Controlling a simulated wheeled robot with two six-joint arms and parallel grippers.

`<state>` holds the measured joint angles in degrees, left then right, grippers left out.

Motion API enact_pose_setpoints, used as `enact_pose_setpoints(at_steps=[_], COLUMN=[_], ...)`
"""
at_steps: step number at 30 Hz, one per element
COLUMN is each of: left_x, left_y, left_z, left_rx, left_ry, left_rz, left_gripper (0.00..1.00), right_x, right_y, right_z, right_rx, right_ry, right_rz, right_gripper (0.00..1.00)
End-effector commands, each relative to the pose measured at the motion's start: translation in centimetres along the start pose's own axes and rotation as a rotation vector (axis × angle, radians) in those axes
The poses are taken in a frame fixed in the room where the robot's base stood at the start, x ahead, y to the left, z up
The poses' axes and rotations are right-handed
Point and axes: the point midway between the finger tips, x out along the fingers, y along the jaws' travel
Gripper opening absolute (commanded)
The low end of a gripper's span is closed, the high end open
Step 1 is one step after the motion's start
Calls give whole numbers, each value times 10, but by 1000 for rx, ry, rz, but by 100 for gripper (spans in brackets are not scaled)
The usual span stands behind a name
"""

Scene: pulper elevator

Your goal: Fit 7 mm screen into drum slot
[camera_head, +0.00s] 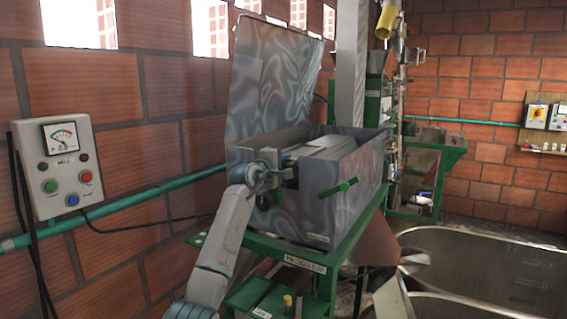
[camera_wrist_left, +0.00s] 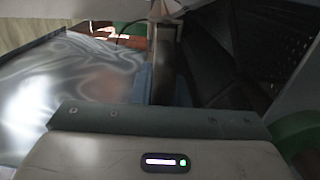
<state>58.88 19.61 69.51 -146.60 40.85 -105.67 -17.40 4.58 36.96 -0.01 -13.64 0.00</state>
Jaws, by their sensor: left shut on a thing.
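The grey metal machine box (camera_head: 345,205) stands open on a green frame with its lid raised; the drum slot cannot be made out. My left gripper (camera_head: 288,168) reaches over the front left wall into the box. It is shut on what appears to be the 7 mm screen, a flat grey piece (camera_head: 318,146) running back inside the box; its label is not readable. In the left wrist view a dark ribbed surface (camera_wrist_left: 245,60) fills the right; whether it is screen or drum I cannot tell. My right gripper is not in view.
The raised lid (camera_head: 275,80) stands along the left of the box. A green handle (camera_head: 339,188) sticks out of the front wall. A control box (camera_head: 58,168) with a gauge hangs on the brick wall at left. A metal trough (camera_head: 485,270) lies at right.

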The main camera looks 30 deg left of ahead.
Motion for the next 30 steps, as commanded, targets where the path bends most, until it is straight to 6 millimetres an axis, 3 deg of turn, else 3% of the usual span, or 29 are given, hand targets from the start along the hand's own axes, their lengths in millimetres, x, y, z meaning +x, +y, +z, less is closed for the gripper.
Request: enact_pose_setpoints(at_steps=[6, 7, 10, 23, 30], left_x=[5, 5, 5, 3, -36], left_y=[2, 2, 2, -2, -4], left_z=[1, 0, 0, 0, -1], left_rx=[1, 1, 1, 2, 6], left_ry=[0, 0, 0, 0, 2], left_rz=[3, 4, 3, -1, 4], left_gripper=[0, 20, 40, 40, 40], right_x=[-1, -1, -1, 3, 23], right_y=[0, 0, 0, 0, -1], right_z=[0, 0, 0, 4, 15], right_rx=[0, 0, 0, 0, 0], right_ry=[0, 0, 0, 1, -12], right_rz=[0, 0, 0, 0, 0], right_gripper=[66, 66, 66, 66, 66])
